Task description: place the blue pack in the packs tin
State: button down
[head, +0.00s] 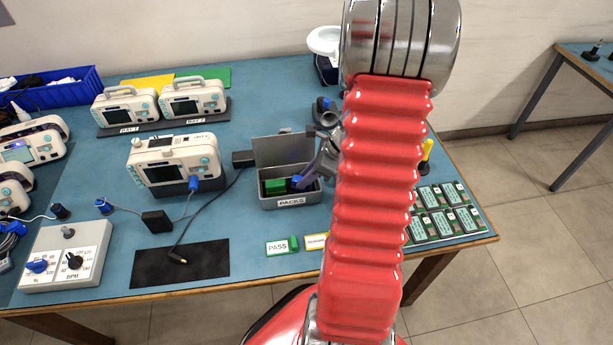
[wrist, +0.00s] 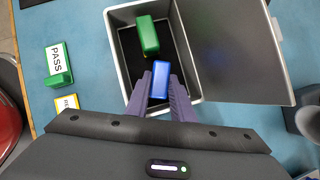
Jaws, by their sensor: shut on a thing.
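The blue pack (wrist: 160,80) is between the fingertips of my gripper (wrist: 161,88), which is shut on it. In the head view the blue pack (head: 297,181) shows at the right part of the packs tin (head: 290,203). The tin is grey, labelled PACKS, with its lid (head: 284,149) standing open at the back. A green pack (wrist: 148,35) is inside the tin, beside the blue pack and apart from it. The blue pack is over or inside the tin opening; whether it touches the floor is unclear. My arm hides part of the bench to the right of the tin.
A monitor (head: 174,162) on a dark stand is left of the tin. A black mat (head: 180,264) and a PASS card (head: 281,246) with a green block lie in front. Green boards (head: 440,213) fill the right front. The tin's walls and raised lid surround the gripper closely.

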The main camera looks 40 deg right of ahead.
jog(key=c, duration=1.5)
grip_release()
jog(key=shift+c, duration=0.2)
jog(key=v, duration=1.2)
